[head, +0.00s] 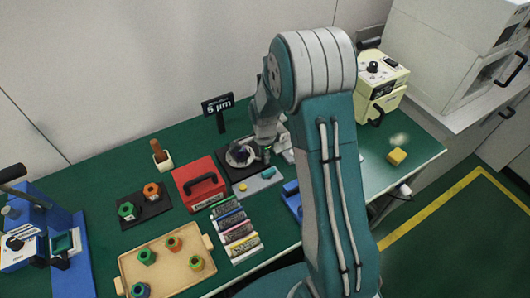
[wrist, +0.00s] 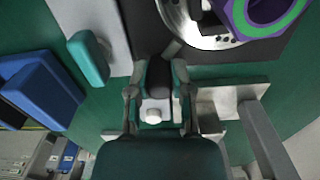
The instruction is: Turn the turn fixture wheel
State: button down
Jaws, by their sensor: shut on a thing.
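The turn fixture wheel (head: 233,162) is a round metal disc on a dark base in the middle of the bench. In the wrist view the wheel (wrist: 185,28) shows at the top, partly cut off, with a purple and green hexagonal piece (wrist: 232,22) over it. A short arm runs from the wheel's edge to a dark handle (wrist: 157,78). My gripper (wrist: 158,72) is shut on this handle, with a finger on each side. In the head view my gripper (head: 267,152) is at the wheel's right side, partly hidden by my arm.
A red box with a black handle (head: 201,183) stands left of the fixture. A grey plate (head: 255,184) with a yellow and a teal piece lies just in front. A black sign (head: 217,105) stands behind.

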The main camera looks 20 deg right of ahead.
jog(key=shift+s+a+f+m, duration=0.2)
jog(key=shift+s+a+m, duration=0.05)
jog(key=shift+s+m, duration=0.2)
jog(key=shift+s+a, duration=0.1)
dwell(0.4)
jog(key=c, duration=0.5)
grip_release()
jog(key=shift+c, duration=0.2)
jog(key=shift+w+a+r, duration=0.1)
jog(key=shift+w+a, duration=0.05)
jog(key=shift+w, duration=0.05)
jog(key=shift+r, duration=0.4)
notch_tip(320, 180, up, 11)
jog(key=shift+w, duration=0.1)
